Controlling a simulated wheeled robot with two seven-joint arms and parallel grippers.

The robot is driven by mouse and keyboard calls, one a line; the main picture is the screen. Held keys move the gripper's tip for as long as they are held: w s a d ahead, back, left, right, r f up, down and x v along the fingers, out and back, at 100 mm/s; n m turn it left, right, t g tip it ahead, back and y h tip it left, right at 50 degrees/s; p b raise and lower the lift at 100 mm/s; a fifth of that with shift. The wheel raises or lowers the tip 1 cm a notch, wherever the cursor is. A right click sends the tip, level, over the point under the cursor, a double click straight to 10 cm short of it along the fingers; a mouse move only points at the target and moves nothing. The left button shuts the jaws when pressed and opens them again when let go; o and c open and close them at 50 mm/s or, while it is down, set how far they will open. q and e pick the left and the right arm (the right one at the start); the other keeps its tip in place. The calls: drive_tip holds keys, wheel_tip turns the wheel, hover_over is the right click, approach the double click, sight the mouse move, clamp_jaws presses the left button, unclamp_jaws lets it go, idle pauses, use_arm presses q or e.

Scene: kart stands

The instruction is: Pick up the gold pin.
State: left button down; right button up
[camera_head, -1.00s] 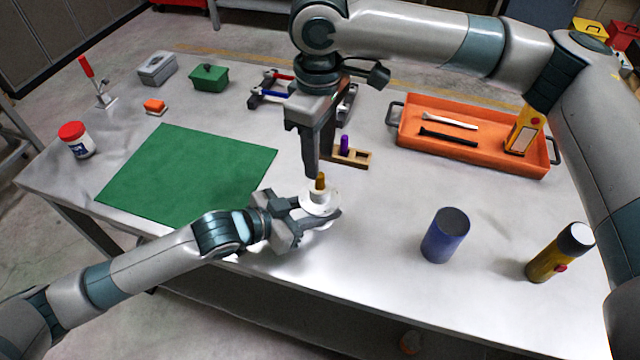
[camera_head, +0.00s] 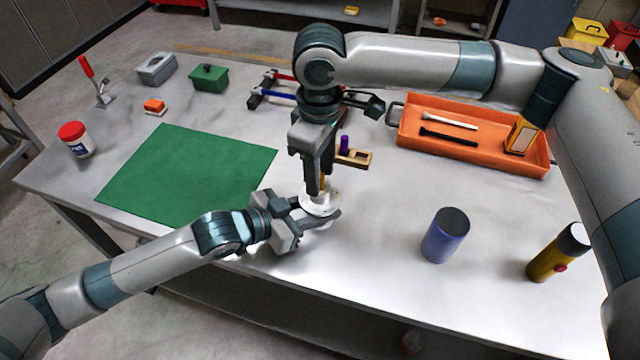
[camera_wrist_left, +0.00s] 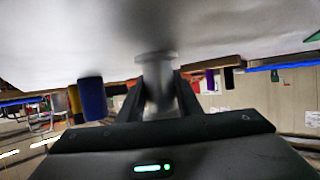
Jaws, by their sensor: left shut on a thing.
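The gold pin (camera_head: 322,184) stands upright in a white round, flanged part (camera_head: 320,206) near the front middle of the table. My left gripper (camera_head: 318,216) is shut on this white part from the left. In the left wrist view the part (camera_wrist_left: 155,72) shows as a blurred grey piece between the fingers. My right gripper (camera_head: 317,188) points down from above, with its fingers at the pin. The fingers hide much of the pin, and I cannot tell whether they are closed on it.
A wooden block (camera_head: 354,158) with a purple pin (camera_head: 345,144) stands just behind. A blue cylinder (camera_head: 446,236) and a yellow-black flashlight (camera_head: 558,252) stand to the right. An orange tray (camera_head: 470,154) lies back right, a green mat (camera_head: 190,175) to the left.

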clamp_jaws()
drive_tip(key=shift+r, duration=0.15)
wheel_tip(320, 180, up, 10)
idle(0.6)
use_arm(q)
drive_tip(key=c, duration=1.2)
unclamp_jaws()
drive_tip(key=shift+a, duration=0.1)
